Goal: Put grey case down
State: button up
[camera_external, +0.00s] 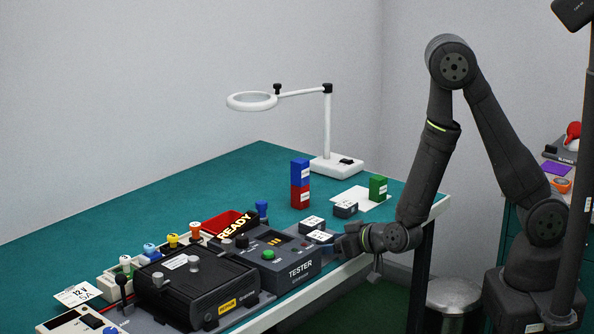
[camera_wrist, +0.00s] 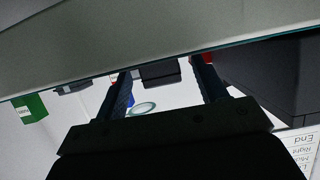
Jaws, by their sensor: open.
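My gripper (camera_external: 343,243) is low at the near table edge, just right of the tester (camera_external: 290,264). In the wrist view its two fingers (camera_wrist: 165,78) stand apart, with nothing clearly held. Small dark grey cases with white, dotted tops lie near it: one (camera_external: 320,237) right beside the fingers, one (camera_external: 312,223) just behind, and one (camera_external: 345,209) farther back by the white sheet. In the wrist view a dark case (camera_wrist: 160,73) shows between the fingers; whether it touches them I cannot tell. Which case is the task's is not clear.
A blue block (camera_external: 300,171) stands on a red block (camera_external: 301,197). A green block (camera_external: 378,188) stands at the right on a white sheet (camera_external: 357,200). A magnifier lamp (camera_external: 328,130) rises behind. A black unit (camera_external: 195,283) fills the left front. The back-left tabletop (camera_external: 190,200) is clear.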

jog(key=c, duration=1.2)
jog(key=shift+r, duration=0.75)
jog(key=r, duration=0.2)
jog(key=d+r, duration=0.1)
jog(key=shift+w+r, duration=0.2)
jog(key=shift+w, duration=0.15)
jog(key=w+d+r, duration=0.2)
jog(key=d, duration=0.1)
jog(key=w+d+r, duration=0.4)
jog(key=d, duration=0.1)
jog(key=shift+d, duration=0.3)
